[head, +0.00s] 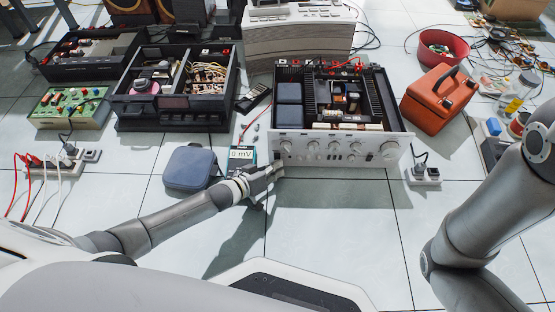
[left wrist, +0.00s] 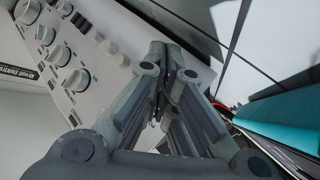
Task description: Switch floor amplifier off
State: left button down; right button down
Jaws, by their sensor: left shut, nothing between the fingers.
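The amplifier (head: 393,151) sits on the tiled floor with its lid off and its silver front panel, with a row of knobs, facing me. The panel also shows in the left wrist view (left wrist: 108,22), with round knobs and small buttons. My left gripper (head: 277,170) is shut and empty, at the lower left end of the panel. In the left wrist view, its fingers (left wrist: 170,62) are together and overlap the panel's edge; I cannot tell whether they touch it. They hide part of the panel, and the state of the power switch cannot be made out. My right gripper is out of view.
A blue pouch (head: 190,167) and a multimeter (head: 241,158) lie left of the amplifier. A power strip (head: 424,177) and an orange box (head: 438,99) are on its right. Open black units (head: 165,117) stand at the left. The floor in front is clear.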

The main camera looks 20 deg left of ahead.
pick_arm(q)
jog(key=shift+s, duration=0.1)
jog(key=shift+s+d+r+p, duration=0.15)
jog(key=shift+s+p, duration=0.2)
jog(key=shift+p, duration=0.15)
jog(key=shift+s, duration=0.25)
jog(key=s+p, duration=0.2)
jog(key=s+d+p, duration=0.1)
jog(key=shift+s+d+r, duration=0.1)
jog(key=shift+s+r, duration=0.15)
jog(key=shift+r, duration=0.05)
jog(key=shift+s, duration=0.3)
jog(key=shift+s+d+p, duration=0.15)
jog(key=shift+s+p, duration=0.2)
jog(key=shift+f, duration=0.1)
